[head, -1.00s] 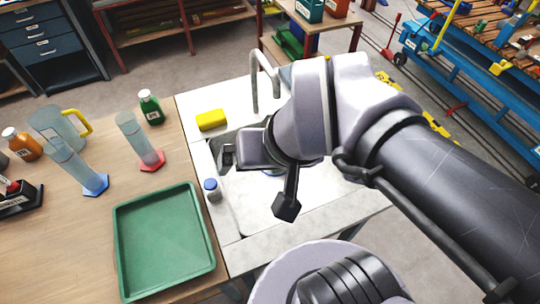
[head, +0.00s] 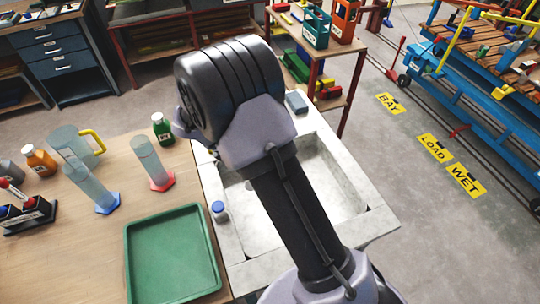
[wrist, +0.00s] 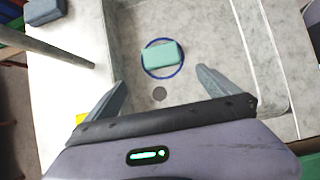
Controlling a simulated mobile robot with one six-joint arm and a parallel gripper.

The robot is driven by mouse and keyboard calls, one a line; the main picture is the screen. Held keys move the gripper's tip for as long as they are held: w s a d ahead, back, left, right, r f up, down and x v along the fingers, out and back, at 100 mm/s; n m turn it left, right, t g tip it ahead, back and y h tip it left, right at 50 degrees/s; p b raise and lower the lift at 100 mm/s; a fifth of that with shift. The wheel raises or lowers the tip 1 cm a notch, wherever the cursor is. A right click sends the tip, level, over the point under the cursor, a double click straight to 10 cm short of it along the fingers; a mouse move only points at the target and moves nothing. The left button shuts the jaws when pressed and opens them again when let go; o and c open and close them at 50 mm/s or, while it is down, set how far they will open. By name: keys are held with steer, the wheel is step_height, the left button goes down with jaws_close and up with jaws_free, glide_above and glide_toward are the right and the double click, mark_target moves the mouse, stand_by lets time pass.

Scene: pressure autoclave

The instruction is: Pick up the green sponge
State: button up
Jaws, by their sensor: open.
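The green sponge (wrist: 162,54) is a pale green block lying on the floor of the sink basin (wrist: 205,30). A blue ring (wrist: 181,68) surrounds it in the wrist view. My gripper (wrist: 160,77) is open and empty, with one finger to the lower left and the other to the lower right of the sponge. The fingers do not appear to touch it. In the head view my arm hides the sponge and my gripper; the sink (head: 345,190) shows only in part.
A grey-blue block (head: 297,102) sits on the sink's far rim and a grey rod (wrist: 55,48) crosses left of the basin. A round drain (wrist: 159,94) lies near the sponge. A blue-capped bottle (head: 219,210) and green tray (head: 128,255) stand left.

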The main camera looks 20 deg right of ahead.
steer(key=b+x, duration=0.4)
steer(key=x, duration=0.8)
steer(key=shift+f+b, duration=0.2)
steer(key=shift+b, duration=0.15)
steer(key=b+x, duration=0.3)
steer(key=x, duration=0.2)
steer(key=shift+s+d+f, duration=0.15)
steer(key=shift+d+f, duration=0.05)
steer(key=shift+d, duration=0.25)
steer(key=shift+r, duration=0.15)
steer(key=c, duration=1.2)
steer(key=shift+r+p, duration=0.4)
steer(key=r, duration=0.1)
steer(key=r+p, duration=0.2)
steer(key=shift+s+a+r, duration=0.15)
steer(key=shift+s+a, duration=0.1)
steer(key=s+a, duration=0.3)
steer(key=s, duration=0.1)
steer(key=s+a+p, duration=0.1)
steer(key=s+a, duration=0.2)
steer(key=s, duration=0.1)
steer(key=s+a+r+p, duration=0.1)
steer(key=s+a, duration=0.1)
steer(key=s, duration=0.2)
steer(key=shift+s+a, duration=0.35)
steer(key=shift+a, duration=0.05)
